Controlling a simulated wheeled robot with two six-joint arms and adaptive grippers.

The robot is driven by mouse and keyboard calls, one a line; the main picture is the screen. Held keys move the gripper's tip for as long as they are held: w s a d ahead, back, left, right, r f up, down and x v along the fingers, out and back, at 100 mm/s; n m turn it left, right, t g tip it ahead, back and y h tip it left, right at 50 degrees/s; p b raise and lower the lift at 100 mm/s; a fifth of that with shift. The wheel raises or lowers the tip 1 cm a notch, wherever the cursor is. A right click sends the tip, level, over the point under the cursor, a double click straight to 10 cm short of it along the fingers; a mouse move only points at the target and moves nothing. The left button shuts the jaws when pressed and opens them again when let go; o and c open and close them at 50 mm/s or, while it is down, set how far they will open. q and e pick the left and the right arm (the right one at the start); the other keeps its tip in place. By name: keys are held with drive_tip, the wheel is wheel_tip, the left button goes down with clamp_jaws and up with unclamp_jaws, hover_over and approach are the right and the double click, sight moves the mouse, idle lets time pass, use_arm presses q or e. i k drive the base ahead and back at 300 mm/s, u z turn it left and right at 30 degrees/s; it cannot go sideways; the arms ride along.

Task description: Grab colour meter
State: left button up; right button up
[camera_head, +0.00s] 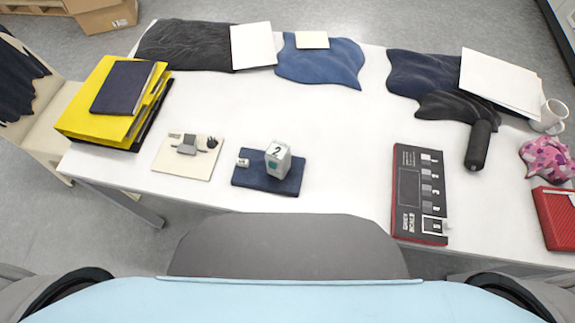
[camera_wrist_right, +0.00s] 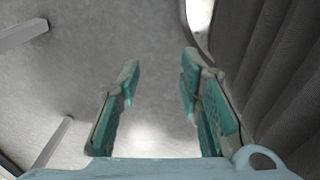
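A small upright grey-white device (camera_head: 278,158) with a "2" label and a green patch stands on a folded dark blue cloth (camera_head: 256,184), near the middle front of the white table; it looks like the colour meter, though no name is legible on it. A small white piece (camera_head: 242,162) lies beside it on the cloth. My right gripper (camera_wrist_right: 160,70) shows only in the right wrist view, with its two green-padded fingers apart and nothing between them, above grey floor. Neither gripper shows in the head view, and my left gripper is out of sight.
A cream board (camera_head: 168,168) with small grey parts lies left of the cloth. A grey scale board (camera_head: 408,205) and a black cylinder (camera_head: 479,146) are to the right. Yellow binders (camera_head: 85,113), dark fabrics and a mug (camera_head: 551,116) line the edges. The white table middle (camera_head: 335,135) is clear.

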sight(279, 153)
drive_tip(key=z, duration=1.05)
drive_tip(key=k, duration=1)
drive_tip(key=z, duration=0.55)
